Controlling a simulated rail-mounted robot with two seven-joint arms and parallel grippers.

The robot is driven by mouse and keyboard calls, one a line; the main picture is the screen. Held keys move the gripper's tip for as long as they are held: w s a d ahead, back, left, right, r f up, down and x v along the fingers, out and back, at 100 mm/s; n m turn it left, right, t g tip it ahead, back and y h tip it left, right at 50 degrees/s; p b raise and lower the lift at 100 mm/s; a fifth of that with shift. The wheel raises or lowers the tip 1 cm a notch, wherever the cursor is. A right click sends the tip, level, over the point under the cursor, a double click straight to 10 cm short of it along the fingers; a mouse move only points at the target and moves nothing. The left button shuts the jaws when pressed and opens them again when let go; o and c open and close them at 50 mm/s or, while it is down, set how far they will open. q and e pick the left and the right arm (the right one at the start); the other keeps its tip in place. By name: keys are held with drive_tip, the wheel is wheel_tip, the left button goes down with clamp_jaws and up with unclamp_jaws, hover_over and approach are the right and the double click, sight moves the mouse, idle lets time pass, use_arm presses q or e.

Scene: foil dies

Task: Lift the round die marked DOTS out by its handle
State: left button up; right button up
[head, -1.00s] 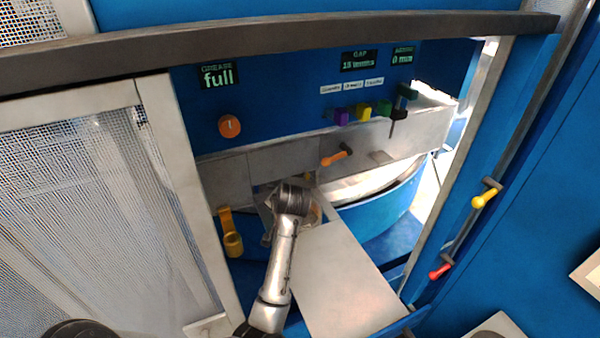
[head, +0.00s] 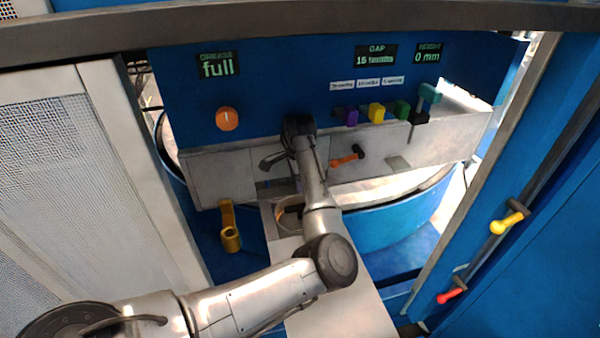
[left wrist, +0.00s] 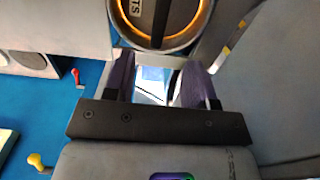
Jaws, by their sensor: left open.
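The round die marked DOTS (left wrist: 132,14) shows at the top of the left wrist view, with an orange rim, a dark face and the letters "TS" readable. Its dark handle bar (left wrist: 161,18) crosses the face. My left gripper (left wrist: 158,64) is open and empty, its two dark fingers apart just below the die in that view; they do not hold the handle. My left fingers are mostly hidden there. My right gripper is not in view.
A pale plate (head: 345,315) runs toward the front. A blue machine panel (head: 290,75) with an orange knob (head: 228,118) and coloured levers (head: 376,112) stands behind. A yellow handle (head: 230,235) is at left, an orange lever (head: 346,160) at right, and a mesh guard (head: 60,190) farther left.

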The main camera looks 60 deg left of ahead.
sight(300, 205)
use_arm(q)
wheel_tip(300, 205, down, 9)
drive_tip(key=shift+f+p, duration=0.2)
drive_tip(key=shift+p, duration=0.55)
drive_tip(key=shift+f, duration=0.9)
drive_tip(key=shift+c, duration=0.5)
clamp_jaws()
drive_tip(key=shift+r, duration=0.1)
